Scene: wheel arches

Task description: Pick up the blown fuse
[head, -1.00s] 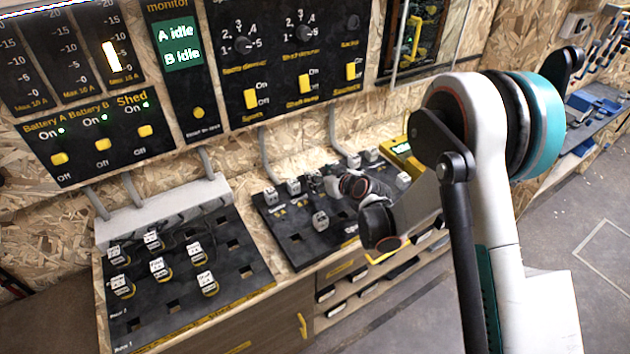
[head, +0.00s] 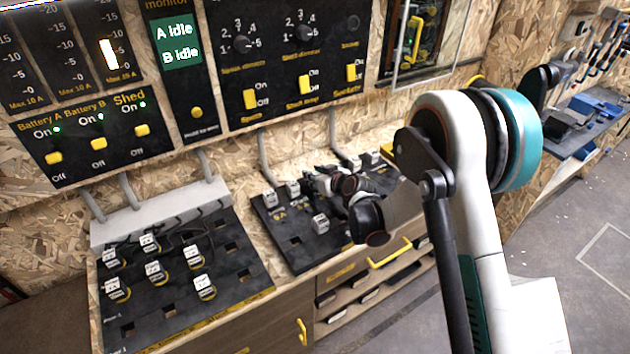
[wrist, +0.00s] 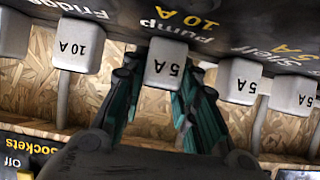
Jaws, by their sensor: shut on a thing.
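My gripper (wrist: 163,95) is shut on a white block fuse (wrist: 166,63) marked 5 A in the wrist view. One dark green finger stands on each side of it. The fuse is in front of the panel label reading Pump 10 A, in line with the neighbouring fuses; I cannot tell whether it is still seated. In the head view my gripper (head: 318,181) is over the back row of the right-hand black fuse panel (head: 290,248), and the held fuse is hidden there. No visible mark shows which fuse is blown.
A 10 A fuse (wrist: 78,45) under Fridge is close on one side, a 5 A fuse (wrist: 242,80) under Shelf on the other. A loose-looking fuse (head: 320,223) stands in front of my gripper. The left panel (head: 180,285) holds several fuses. Conduits rise behind.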

